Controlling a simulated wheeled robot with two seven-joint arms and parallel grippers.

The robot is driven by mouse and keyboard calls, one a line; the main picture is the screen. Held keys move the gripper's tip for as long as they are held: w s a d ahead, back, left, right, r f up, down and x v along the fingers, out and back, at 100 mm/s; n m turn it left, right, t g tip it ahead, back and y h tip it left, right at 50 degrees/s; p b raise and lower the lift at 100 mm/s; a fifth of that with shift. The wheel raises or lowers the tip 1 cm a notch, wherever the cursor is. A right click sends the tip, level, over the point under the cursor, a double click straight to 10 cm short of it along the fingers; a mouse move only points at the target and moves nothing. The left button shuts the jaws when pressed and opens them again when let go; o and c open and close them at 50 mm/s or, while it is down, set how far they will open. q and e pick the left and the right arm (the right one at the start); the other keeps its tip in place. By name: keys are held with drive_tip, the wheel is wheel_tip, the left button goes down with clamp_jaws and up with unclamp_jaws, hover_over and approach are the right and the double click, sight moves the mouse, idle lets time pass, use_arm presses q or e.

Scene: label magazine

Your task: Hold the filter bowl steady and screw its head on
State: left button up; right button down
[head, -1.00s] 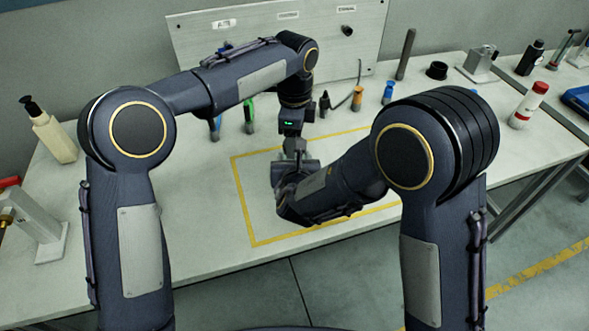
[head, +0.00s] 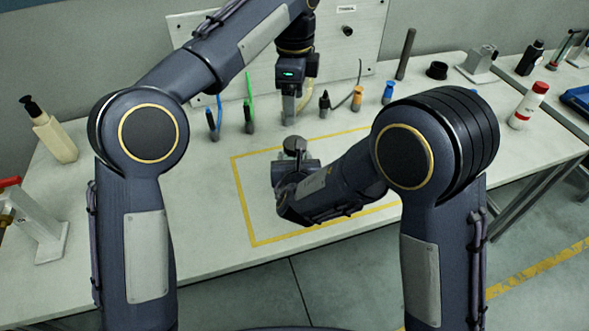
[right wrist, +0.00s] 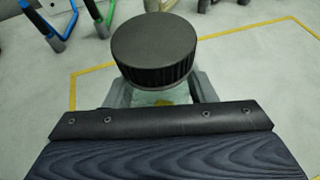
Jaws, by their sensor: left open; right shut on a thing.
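The filter head, a black ribbed round cap (right wrist: 155,50), sits level on top of the filter bowl (right wrist: 162,97) in the right wrist view. How far its thread is engaged cannot be seen. The bowl is pale and see-through, mostly hidden under the head. My right gripper (right wrist: 162,92) is shut on the bowl, a finger on either side. In the head view the filter head (head: 294,145) shows above my right wrist, which hides the bowl. My left gripper (head: 299,94) is open and empty, above and behind the head, clear of it.
A yellow outline (head: 243,205) marks the work area around the bowl. Behind it stand several tools in small holders, including blue (head: 213,118), green (head: 249,105) and orange (head: 357,98) ones. A grey panel (head: 200,45) rises at the back. The outline's left part is clear.

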use_arm(q)
drive_tip(key=shift+r, duration=0.65)
use_arm(e)
drive_tip(key=c, duration=0.5)
unclamp_jaws()
use_arm(q)
drive_tip(key=shift+f, duration=0.25)
use_arm(e)
drive_tip(key=v, duration=0.7)
drive_tip(key=shift+s+r, duration=0.15)
drive_tip(key=shift+s, duration=0.25)
